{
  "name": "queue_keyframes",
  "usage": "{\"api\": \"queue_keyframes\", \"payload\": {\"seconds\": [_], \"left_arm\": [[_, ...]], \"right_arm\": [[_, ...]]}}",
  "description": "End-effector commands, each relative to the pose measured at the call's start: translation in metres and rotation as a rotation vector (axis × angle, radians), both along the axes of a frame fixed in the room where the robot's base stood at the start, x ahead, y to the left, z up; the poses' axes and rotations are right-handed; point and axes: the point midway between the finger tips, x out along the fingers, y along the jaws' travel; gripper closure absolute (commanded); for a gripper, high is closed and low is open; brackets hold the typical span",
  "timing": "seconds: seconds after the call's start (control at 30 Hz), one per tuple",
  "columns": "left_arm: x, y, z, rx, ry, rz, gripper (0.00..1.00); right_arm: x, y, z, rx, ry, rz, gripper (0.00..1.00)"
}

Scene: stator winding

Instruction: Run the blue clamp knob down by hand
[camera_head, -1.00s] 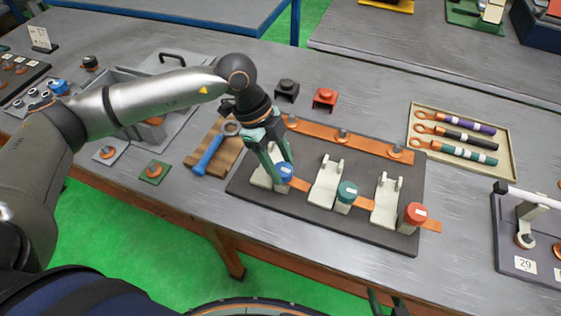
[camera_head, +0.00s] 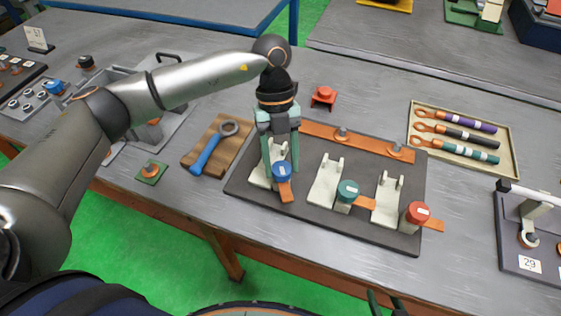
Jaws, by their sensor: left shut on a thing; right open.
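The blue clamp knob (camera_head: 281,173) sits on the leftmost pale clamp (camera_head: 260,177) of the dark base plate (camera_head: 310,208). It has a small white label on its top. My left gripper (camera_head: 281,164) points down from above, with its green fingers shut on the blue knob. The fingers and wrist hide part of the knob and clamp. An orange copper strip (camera_head: 287,193) sticks out below the knob, toward the front. My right gripper (camera_head: 385,304) shows only at the bottom edge, open and away from the plate.
A teal knob (camera_head: 347,191) and a red knob (camera_head: 417,213) sit on the other clamps. A copper bar (camera_head: 370,146) runs along the plate's back. A blue-handled wrench (camera_head: 207,156) lies on a wooden block to the left. A tray (camera_head: 513,165) of cables is at right.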

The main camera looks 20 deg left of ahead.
Motion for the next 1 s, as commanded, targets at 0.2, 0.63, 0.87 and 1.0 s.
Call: {"api": "queue_keyframes", "payload": {"seconds": [0.2,0.63,0.87,1.0], "left_arm": [[0.003,-0.002,0.001,0.000,-0.007,-0.206,1.00],[0.003,-0.004,0.002,0.000,-0.009,-0.616,1.00],[0.003,-0.005,0.002,0.001,-0.008,-0.835,1.00],[0.002,-0.006,0.002,0.001,-0.009,-0.967,1.00]], "right_arm": [[0.000,0.000,-0.011,0.000,0.000,0.000,0.44],[0.000,0.000,-0.033,0.000,0.000,0.000,0.44],[0.000,0.000,-0.045,0.000,0.000,0.000,0.44],[0.000,0.000,-0.052,0.000,0.000,0.000,0.44]]}}
